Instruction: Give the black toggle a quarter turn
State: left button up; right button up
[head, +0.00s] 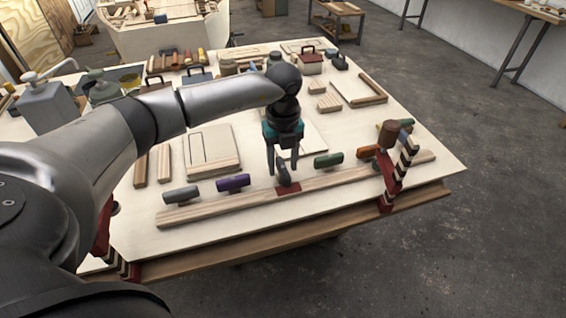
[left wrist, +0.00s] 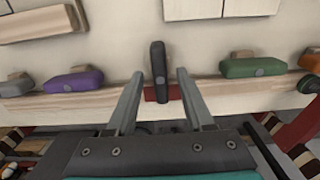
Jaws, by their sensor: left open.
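The black toggle (head: 283,178) sits at a red patch (head: 289,189) on the wooden rail at the table's near side. In the left wrist view the toggle (left wrist: 158,70) stands lengthwise up the picture, crosswise to the rail, in the middle. My left gripper (head: 283,168) is open over it. In the left wrist view its two fingertips (left wrist: 160,76) lie on either side of the toggle, with a visible gap on each side. I cannot tell how far the tips are from it in depth. My right gripper is not in view.
Along the rail (head: 335,180) are a grey toggle (head: 181,195), a purple one (head: 233,183), a green one (head: 328,160) and an orange one (head: 367,152). A striped clamp (head: 393,175) stands at the right end. Wood blocks and panels lie behind the rail.

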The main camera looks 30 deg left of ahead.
pick_arm(q)
grip_shut()
dwell(0.4)
